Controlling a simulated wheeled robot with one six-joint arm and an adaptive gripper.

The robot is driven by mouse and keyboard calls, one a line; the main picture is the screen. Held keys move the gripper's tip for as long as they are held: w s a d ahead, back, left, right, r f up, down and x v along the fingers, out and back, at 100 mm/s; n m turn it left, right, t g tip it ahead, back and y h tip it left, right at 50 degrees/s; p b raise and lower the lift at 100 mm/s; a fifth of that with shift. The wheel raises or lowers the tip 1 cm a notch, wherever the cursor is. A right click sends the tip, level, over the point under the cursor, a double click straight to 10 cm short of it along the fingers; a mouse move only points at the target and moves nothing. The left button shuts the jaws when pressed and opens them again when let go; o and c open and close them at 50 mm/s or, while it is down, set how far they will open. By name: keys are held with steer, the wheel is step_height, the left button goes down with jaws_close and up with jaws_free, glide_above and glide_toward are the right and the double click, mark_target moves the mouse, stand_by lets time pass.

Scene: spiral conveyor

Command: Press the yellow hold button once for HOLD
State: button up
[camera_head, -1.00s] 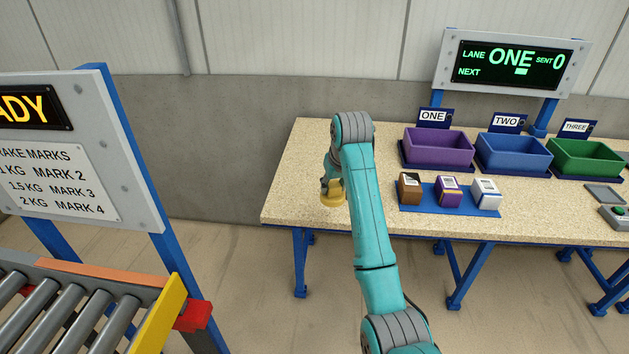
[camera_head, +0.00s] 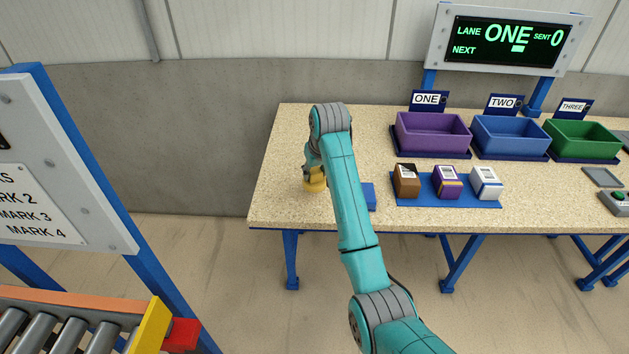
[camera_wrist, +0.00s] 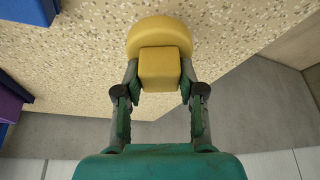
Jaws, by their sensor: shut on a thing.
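My gripper (camera_head: 313,172) is over the left part of the speckled table. It is shut on a yellow piece (camera_head: 315,185). In the wrist view the yellow piece (camera_wrist: 160,38) has a wide rounded part and a block-shaped grip, and the block is between both fingers of my gripper (camera_wrist: 159,82). I cannot tell whether the piece touches the tabletop. No yellow hold button can be made out. A grey box with a green button (camera_head: 619,197) is at the right edge, partly cut off.
The table (camera_head: 275,190) carries purple (camera_head: 433,142), blue (camera_head: 511,147) and green (camera_head: 583,151) bins and three small boxes on a blue mat (camera_head: 445,202). A blue item (camera_head: 369,196) shows beside my arm. A lane display (camera_head: 512,43) stands behind. A roller conveyor (camera_head: 60,335) is lower left.

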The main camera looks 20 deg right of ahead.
mark_target(315, 181)
steer(key=shift+f, duration=1.8)
steer(key=shift+f, duration=0.15)
steer(key=o, duration=1)
